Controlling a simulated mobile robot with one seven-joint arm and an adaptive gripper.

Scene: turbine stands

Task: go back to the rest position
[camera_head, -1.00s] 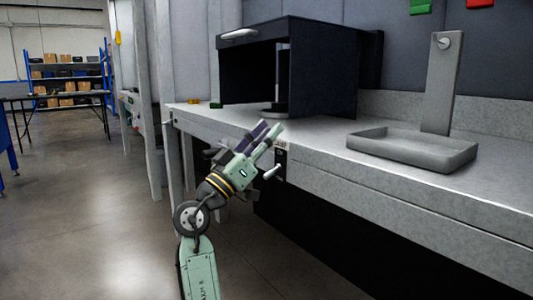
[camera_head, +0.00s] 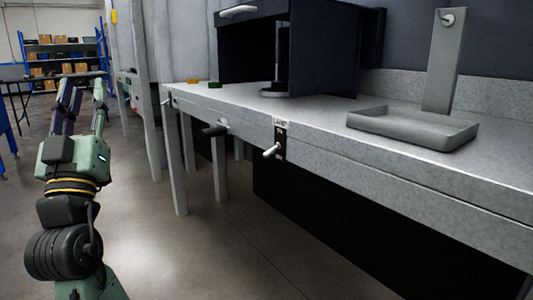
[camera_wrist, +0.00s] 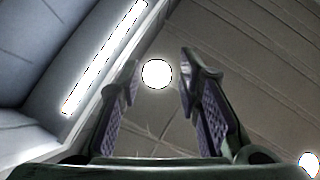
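My gripper (camera_head: 82,92) is at the left of the head view, raised and pointing up, well to the left of the workbench. Its two fingers are spread apart with nothing between them. In the wrist view my gripper (camera_wrist: 160,90) also shows both dark padded fingers apart, with only the ceiling and a round lamp behind them. My gripper touches nothing that I can see.
The grey workbench (camera_head: 330,125) fills the right, with a dark open-front cabinet (camera_head: 320,50) and a grey tray with an upright plate (camera_head: 412,128) on top. A switch with a lever (camera_head: 278,142) is on its front edge. Shelves (camera_head: 62,50) stand far back left. The floor (camera_head: 215,255) between is clear.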

